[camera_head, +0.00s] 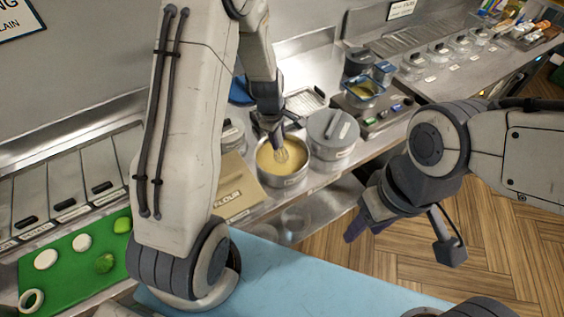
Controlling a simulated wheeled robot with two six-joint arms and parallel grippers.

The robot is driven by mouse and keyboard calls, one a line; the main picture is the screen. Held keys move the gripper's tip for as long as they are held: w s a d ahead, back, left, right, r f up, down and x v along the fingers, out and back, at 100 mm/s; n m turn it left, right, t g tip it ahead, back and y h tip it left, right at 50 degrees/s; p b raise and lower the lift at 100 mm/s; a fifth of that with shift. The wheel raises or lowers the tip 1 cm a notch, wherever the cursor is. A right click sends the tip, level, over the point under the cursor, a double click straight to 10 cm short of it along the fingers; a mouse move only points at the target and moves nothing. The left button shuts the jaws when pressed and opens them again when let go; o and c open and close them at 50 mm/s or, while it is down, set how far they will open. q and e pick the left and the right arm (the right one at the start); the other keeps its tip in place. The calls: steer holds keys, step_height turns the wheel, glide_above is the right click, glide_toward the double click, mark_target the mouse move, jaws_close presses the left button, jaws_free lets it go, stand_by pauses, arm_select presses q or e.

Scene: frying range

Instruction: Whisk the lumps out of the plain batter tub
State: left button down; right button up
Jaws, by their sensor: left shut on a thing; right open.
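The open batter tub (284,183) is a round metal tub with yellow batter inside, standing on the steel counter near the middle of the head view. My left gripper (272,128) is above it, shut on a whisk (281,155) that points down with its wires at the batter. Whether lumps are in the batter is too small to tell. My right gripper (366,217) is open and empty over the floor, to the right of the counter and well apart from the tub.
A lidded grey tub (333,148) stands right beside the open tub. A brown flour bag (236,190) is to its left. A blue container with yellow contents (364,90) stands behind. A green board (70,262) with onion pieces and limes is at the left; a blue surface (300,280) is in front.

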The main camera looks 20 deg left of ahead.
arm_select(q)
steer(key=shift+r+p, duration=3.45)
steer(key=shift+r, duration=0.15)
step_height(320, 180, up, 3)
steer(key=p, duration=0.2)
steer(key=shift+f+p, duration=0.2)
steer(key=shift+p, duration=0.1)
steer(key=shift+r, duration=1.2)
